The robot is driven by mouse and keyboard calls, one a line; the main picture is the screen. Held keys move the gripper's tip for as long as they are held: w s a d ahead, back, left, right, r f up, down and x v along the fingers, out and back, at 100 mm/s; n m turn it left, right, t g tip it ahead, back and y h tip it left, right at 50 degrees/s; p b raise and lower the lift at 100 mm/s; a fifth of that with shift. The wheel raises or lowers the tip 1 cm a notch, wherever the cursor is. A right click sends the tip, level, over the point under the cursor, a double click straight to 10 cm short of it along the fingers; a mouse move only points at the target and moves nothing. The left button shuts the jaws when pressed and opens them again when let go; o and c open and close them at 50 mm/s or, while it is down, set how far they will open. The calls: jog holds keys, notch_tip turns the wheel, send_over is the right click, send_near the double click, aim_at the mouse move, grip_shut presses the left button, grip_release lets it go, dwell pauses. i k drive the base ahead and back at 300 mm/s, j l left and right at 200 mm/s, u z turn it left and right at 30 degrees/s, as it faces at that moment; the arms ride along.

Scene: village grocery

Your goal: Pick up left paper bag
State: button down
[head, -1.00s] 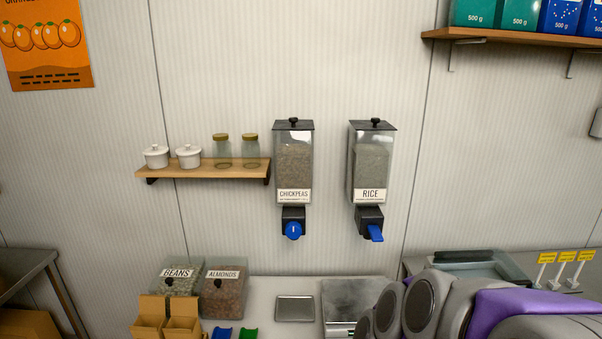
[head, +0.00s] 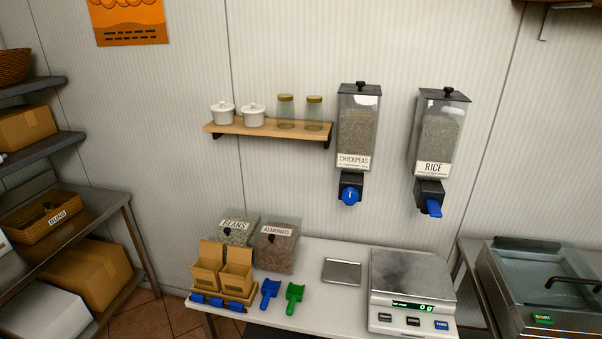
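Two open brown paper bags stand side by side in a low holder with blue parts at the front left of the white table in the head view. The left paper bag (head: 206,277) touches or nearly touches the right paper bag (head: 237,277). Both look upright, and their insides are too small to make out. My gripper is not in view.
Bins of beans (head: 234,232) and almonds (head: 275,250) stand behind the bags. A blue scoop (head: 270,292), a green scoop (head: 294,296), a metal tray (head: 342,271) and a scale (head: 412,290) lie to the right. Shelving (head: 120,210) stands left, with floor between.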

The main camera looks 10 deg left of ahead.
aim_at(206, 276)
jog(key=u, duration=1.4)
jog(key=i+j, duration=0.4)
jog(key=i+j+u, duration=0.15)
jog(key=i+j, duration=0.65)
jog(key=i, duration=0.25)
jog(key=u, duration=0.05)
